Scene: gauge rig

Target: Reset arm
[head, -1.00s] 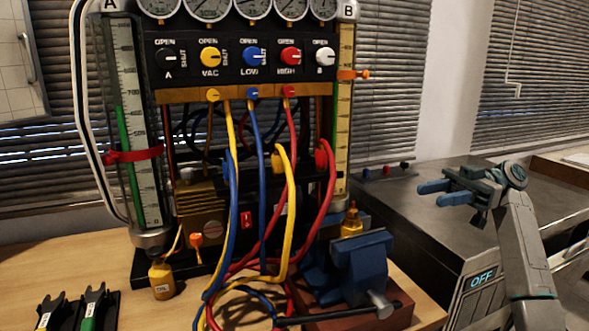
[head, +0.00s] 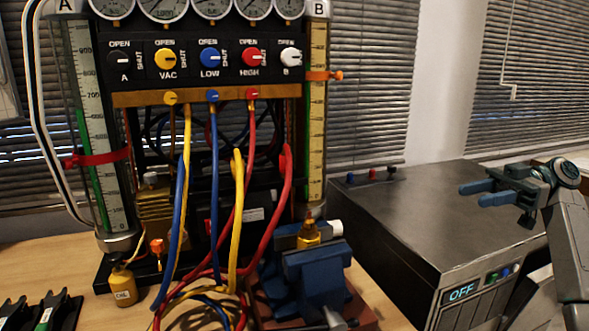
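My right gripper (head: 474,194) is at the right of the head view, above the dark metal box. Its two blue fingers point left and stand apart with nothing between them. It is clear of the gauge rig (head: 205,63) and its hoses. My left gripper is not in view.
A dark box (head: 400,215) with an "OFF" display (head: 461,291) stands at the right. A blue vise (head: 315,275) stands before the rig. Yellow, blue and red hoses hang in front. A brass bottle (head: 123,288) and black holders (head: 50,312) are at lower left.

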